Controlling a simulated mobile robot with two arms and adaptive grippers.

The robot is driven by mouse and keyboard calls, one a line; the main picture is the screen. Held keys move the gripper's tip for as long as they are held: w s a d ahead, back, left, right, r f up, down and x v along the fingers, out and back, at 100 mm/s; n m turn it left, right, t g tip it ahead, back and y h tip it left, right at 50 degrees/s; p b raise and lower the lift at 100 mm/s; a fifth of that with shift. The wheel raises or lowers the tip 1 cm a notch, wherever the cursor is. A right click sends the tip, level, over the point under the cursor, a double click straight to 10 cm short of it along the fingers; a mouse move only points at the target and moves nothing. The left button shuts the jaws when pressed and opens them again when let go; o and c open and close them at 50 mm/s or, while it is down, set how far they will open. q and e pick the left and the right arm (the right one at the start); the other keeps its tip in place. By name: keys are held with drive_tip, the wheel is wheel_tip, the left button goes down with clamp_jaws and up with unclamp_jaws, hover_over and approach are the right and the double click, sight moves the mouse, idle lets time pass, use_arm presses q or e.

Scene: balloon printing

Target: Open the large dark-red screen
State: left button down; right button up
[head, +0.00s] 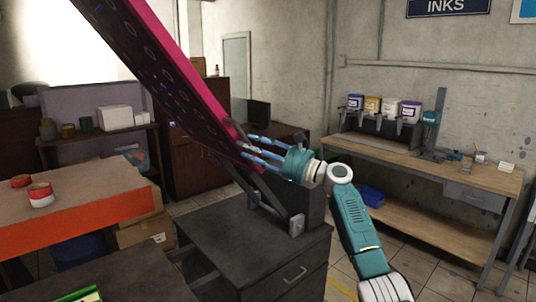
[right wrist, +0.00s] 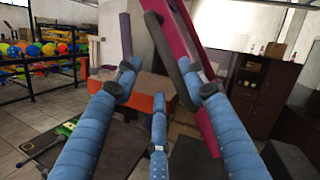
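The large dark-red screen (head: 178,72) is raised and tilted steeply, running from the top left down to the middle in the head view. Its underside carries rows of small oval marks. Grey hinge arms at its lower end reach the dark cabinet (head: 245,245). My right gripper (head: 252,148) is beside the screen's lower end. In the right wrist view the screen (right wrist: 196,60) passes behind the right finger, and a grey bar (right wrist: 172,60) runs along it between the spread fingers. The gripper is open; contact with the bar cannot be told. My left gripper is not in view.
An orange-sided table (head: 80,220) with red-and-white cans stands at left. A wooden workbench (head: 435,165) with several ink tubs stands along the right wall. Cardboard boxes (head: 140,230) sit on the floor beside the cabinet. Tiled floor is free at right.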

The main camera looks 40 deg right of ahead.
drive_tip(key=v, duration=0.8)
drive_tip(key=shift+s+d, duration=0.25)
